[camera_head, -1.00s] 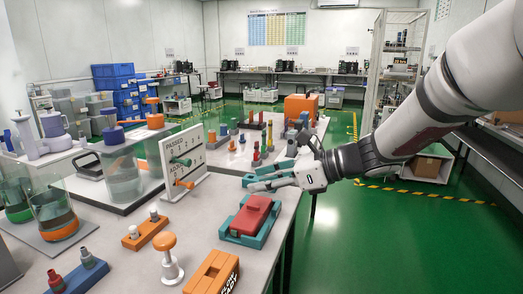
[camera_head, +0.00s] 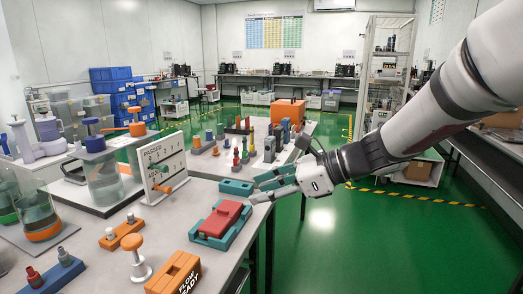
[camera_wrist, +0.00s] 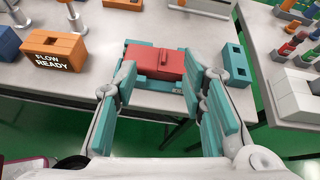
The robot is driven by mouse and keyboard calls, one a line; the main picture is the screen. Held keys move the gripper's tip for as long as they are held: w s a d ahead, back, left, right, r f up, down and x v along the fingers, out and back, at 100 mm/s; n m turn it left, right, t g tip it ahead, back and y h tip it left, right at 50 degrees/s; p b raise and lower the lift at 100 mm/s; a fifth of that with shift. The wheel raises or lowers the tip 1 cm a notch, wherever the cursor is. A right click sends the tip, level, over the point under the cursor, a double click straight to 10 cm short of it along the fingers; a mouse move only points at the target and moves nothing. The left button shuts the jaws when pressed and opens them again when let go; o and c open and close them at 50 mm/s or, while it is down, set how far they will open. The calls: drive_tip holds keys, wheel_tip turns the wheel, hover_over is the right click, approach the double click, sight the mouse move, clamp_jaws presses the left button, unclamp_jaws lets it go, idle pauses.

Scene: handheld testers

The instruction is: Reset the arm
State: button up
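My gripper (camera_head: 264,188) is at the table's right edge, at the right of the head view. In the wrist view my gripper (camera_wrist: 165,85) has its two teal-padded fingers wide apart, with nothing held between them. A red tester (camera_head: 221,218) sits in a teal cradle (camera_head: 240,238) on the table, left of and below my gripper in the head view. In the wrist view the red tester (camera_wrist: 156,63) shows between and beyond the fingertips; no contact is visible.
A teal block (camera_head: 234,187) lies beside the fingers. Green floor (camera_head: 335,230) is clear to the right.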

drive_tip(key=s+d+r+n+h+p, duration=0.4)
drive_tip(key=s+d+r+n+p, duration=0.2)
drive_tip(key=s+r+p, duration=0.3)
drive_tip(key=s+d+r+n+h+p, duration=0.4)
drive_tip(key=s+r+p, duration=0.5)
drive_tip(key=s, duration=0.5)
drive_tip(key=s+d+r+n+h+p, duration=0.4)
drive_tip(key=s+d+r+n+p, duration=0.4)
drive_tip(key=s+r+n+p, duration=0.1)
drive_tip(key=s+n+p, duration=0.1)
drive_tip(key=s+p, duration=0.1)
drive_tip(key=s, duration=0.1)
drive_tip(key=shift+s+d, duration=0.2)
drive_tip(key=shift+s, duration=0.1)
drive_tip(key=shift+r, duration=0.1)
